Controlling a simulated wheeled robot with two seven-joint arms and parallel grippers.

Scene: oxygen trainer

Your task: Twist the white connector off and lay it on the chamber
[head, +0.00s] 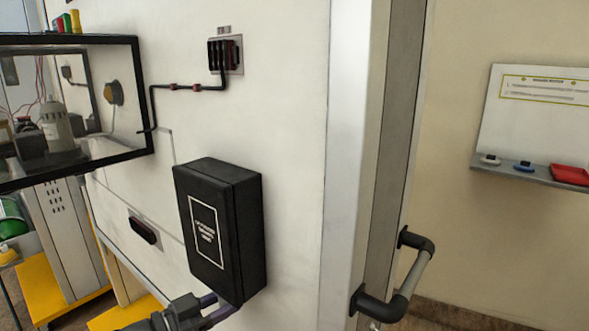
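I cannot make out a white connector in the head view. A clear-walled case with a black frame (146,95) stands at the left edge; I cannot tell whether it is the chamber. Inside or behind its panes show a grey bottle-shaped piece (57,125), a dark block (31,146) and thin red wires.
A black box (222,230) is fixed on the white wall, with a dark socket panel (226,55) and pipe above it. A door handle (400,280) sticks out at right. A whiteboard (535,115) has a shelf (535,177). Yellow platforms (50,290) stand lower left.

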